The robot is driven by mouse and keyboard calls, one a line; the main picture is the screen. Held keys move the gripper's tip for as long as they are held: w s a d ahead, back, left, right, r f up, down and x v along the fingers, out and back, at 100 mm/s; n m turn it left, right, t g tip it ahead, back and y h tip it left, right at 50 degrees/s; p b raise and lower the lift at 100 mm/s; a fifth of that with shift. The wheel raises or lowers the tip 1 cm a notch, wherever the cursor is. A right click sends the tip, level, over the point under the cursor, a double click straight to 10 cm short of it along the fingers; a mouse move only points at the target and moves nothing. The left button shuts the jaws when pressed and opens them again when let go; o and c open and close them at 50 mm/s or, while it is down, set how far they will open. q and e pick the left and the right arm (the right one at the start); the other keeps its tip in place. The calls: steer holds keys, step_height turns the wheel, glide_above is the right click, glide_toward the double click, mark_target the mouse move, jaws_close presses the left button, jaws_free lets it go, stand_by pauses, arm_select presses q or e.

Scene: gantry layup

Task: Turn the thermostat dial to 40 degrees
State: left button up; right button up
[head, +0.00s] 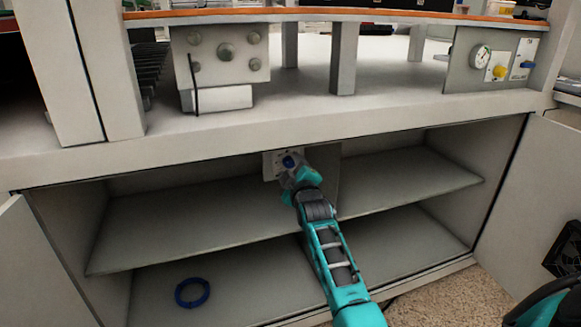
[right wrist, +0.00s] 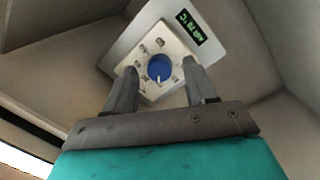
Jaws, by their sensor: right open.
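The thermostat dial is a round blue knob (right wrist: 160,67) on a pale square plate with small marks around it. A white pointer line on it points toward the bottom of the right wrist view. A green display (right wrist: 190,27) sits on the panel beside it; I cannot read its digits surely. In the head view the dial (head: 289,160) shows small inside the open cabinet, partly hidden by my right gripper (head: 292,171). That gripper is open, with one finger on each side of the dial in the right wrist view. I cannot tell whether the fingers touch it. My left gripper is not in view.
The cabinet has a middle shelf (head: 190,225) and open doors (head: 535,195) at both sides. A blue ring (head: 192,292) lies on the cabinet floor. A panel with a gauge (head: 481,57) and coloured knobs stands above right; a box with several round knobs (head: 225,50) stands above left.

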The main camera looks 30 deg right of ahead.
steer(key=shift+w, duration=0.15)
steer(key=shift+c, duration=0.5)
jaws_close()
steer(key=shift+r, duration=0.1)
